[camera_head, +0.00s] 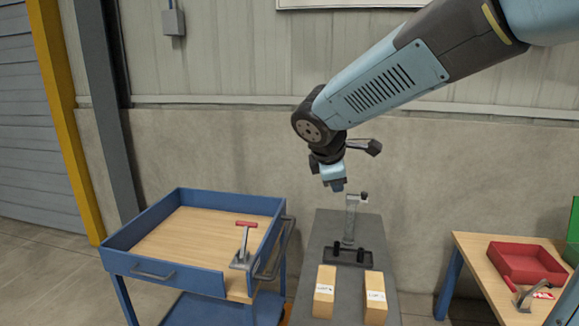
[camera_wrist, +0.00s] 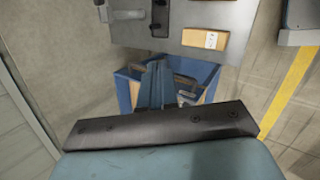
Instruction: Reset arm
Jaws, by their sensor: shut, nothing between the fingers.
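My arm reaches in from the upper right in the head view. My gripper (camera_head: 338,186) hangs at its end, pointing down, with its small blue fingers shut and empty. It is in the air near the back end of the grey table (camera_head: 306,270), close to the upper end of a metal stand on it. I cannot tell the exact gap. In the wrist view, the blue fingers (camera_wrist: 152,88) are together, in front of the blue cart and the grey table.
A metal stand (camera_head: 351,222) and two cardboard boxes (camera_head: 325,290) (camera_head: 375,297) are on the grey table. A blue cart (camera_head: 165,278) at left carries a red-handled clamp (camera_head: 242,250). A wooden table (camera_head: 482,263) at right holds a red bin (camera_head: 525,263) and another clamp (camera_head: 530,295).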

